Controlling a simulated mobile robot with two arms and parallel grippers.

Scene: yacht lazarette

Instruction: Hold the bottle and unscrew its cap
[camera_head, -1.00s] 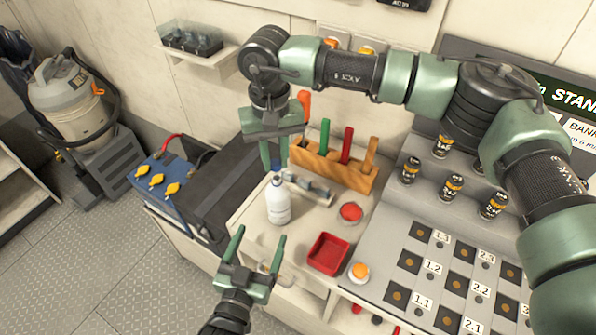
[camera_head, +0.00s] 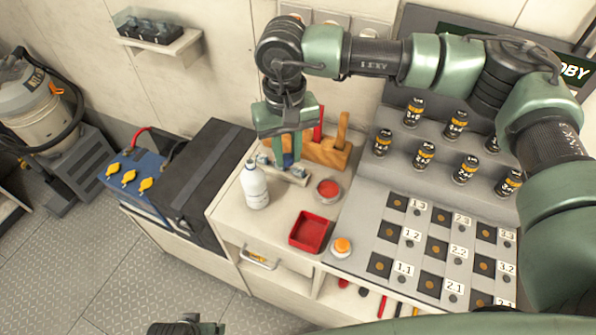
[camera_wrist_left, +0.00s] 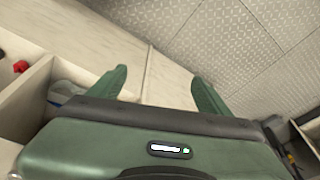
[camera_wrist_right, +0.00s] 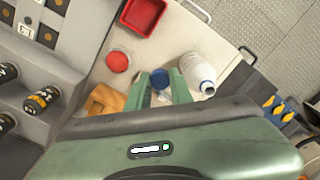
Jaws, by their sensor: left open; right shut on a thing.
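The white bottle (camera_head: 257,187) stands upright on the light worktop, its neck bare at the top. It also shows in the right wrist view (camera_wrist_right: 198,73), open mouth visible. My right gripper (camera_head: 287,158) is shut on the blue cap (camera_wrist_right: 160,79), held clear of the bottle, to its right in the head view. My left gripper (camera_wrist_left: 160,80) is open and empty, with only bare panel and floor between its fingers. Only a small part of the left arm's end shows at the bottom edge of the head view, well away from the bottle.
A wooden tool rack (camera_head: 325,152) stands behind my right gripper. A black box (camera_head: 200,172) lies left.

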